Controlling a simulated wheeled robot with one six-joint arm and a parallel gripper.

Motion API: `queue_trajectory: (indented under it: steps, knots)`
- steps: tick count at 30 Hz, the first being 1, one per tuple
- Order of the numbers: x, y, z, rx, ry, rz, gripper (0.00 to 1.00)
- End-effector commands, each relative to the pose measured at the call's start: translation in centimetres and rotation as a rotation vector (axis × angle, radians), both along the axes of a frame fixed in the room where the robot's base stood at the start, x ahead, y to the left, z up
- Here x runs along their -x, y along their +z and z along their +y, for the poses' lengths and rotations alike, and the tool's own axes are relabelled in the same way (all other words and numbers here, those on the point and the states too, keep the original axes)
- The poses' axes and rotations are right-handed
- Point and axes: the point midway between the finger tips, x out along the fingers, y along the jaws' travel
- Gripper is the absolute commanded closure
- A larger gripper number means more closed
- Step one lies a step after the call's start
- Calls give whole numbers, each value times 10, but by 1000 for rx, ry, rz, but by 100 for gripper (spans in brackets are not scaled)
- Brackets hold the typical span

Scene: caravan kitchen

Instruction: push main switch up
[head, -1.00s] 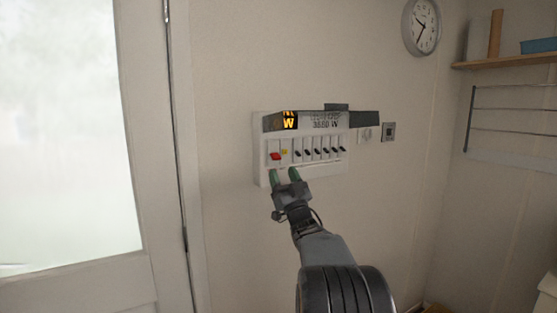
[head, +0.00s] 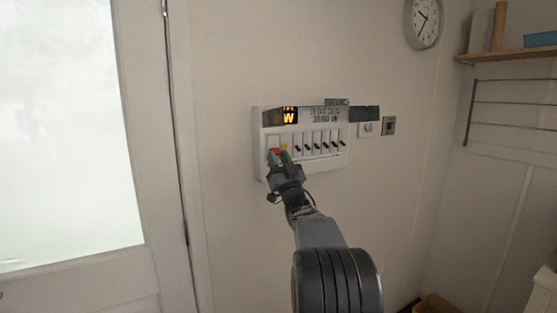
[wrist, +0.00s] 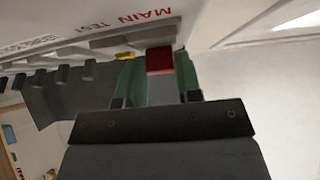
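The main switch (head: 275,151) is a red rocker at the left end of the white breaker panel (head: 262,164) on the wall. My gripper (head: 279,157) is at it, with its green fingertips on either side of the red rocker. In the wrist view the red main switch (wrist: 160,60) sits between the two green fingers (wrist: 160,75), which look flush against its sides. The word MAIN is printed above it there. The rocker's far side is hidden.
A yellow test button (head: 284,147) sits right beside the main switch, with a row of black breaker switches (head: 320,147) further right. A display (head: 289,116) glows orange above. A door (head: 70,285) is at left; a shelf (head: 510,54) and rack are at right.

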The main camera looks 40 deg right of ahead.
Motion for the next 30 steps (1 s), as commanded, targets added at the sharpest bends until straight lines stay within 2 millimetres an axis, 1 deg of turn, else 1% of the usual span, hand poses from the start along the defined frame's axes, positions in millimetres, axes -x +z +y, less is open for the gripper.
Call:
queue_trajectory:
  steps: [1,8,14,19,23,30]
  knots:
    - [0,0,0,0,0,0,72]
    - [0,0,0,0,0,0,94]
    - [1,2,0,-2,0,17,94]
    - [3,7,0,-11,-2,86,94]
    - [5,13,1,-24,-2,181,94]
    - [8,30,1,-56,-1,406,94]
